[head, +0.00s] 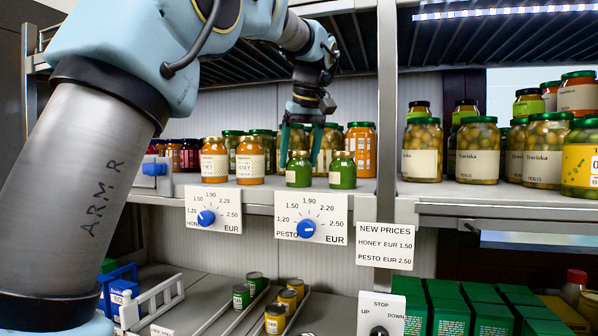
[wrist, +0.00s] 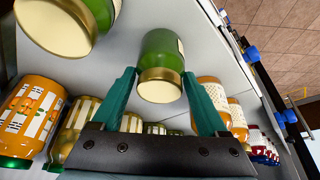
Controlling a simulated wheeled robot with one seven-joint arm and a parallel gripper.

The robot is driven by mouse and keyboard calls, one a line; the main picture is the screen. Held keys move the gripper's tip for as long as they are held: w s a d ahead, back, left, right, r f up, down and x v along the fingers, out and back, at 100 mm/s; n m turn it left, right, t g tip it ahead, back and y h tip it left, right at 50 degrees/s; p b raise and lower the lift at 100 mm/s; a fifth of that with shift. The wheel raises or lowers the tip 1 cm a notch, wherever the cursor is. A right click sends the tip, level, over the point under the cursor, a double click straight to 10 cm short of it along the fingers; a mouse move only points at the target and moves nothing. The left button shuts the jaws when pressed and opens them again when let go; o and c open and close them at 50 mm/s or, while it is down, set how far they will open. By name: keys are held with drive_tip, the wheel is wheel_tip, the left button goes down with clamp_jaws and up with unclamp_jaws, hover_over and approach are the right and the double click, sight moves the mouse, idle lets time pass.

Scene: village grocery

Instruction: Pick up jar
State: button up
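Two small green pesto jars with gold lids stand upright at the shelf's front, a left one (head: 299,176) and a right one (head: 342,176). My gripper (head: 305,152) points down above the left jar, its teal fingers apart and empty. In the wrist view, my gripper (wrist: 162,76) is open, with the left jar (wrist: 162,60) between and beyond the fingertips. No finger clearly touches it. The right jar also shows in the wrist view (wrist: 58,22), at the upper left, outside the fingers.
Orange honey jars (head: 250,166) stand left of the green jars, and more jars (head: 361,148) stand close behind. A shelf post (head: 386,110) rises to the right. Price dials (head: 310,218) hang on the shelf front. Lower bins hold a few cans (head: 275,318).

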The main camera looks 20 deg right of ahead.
clamp_jaws()
idle(0.4)
drive_tip(key=shift+r, duration=0.1)
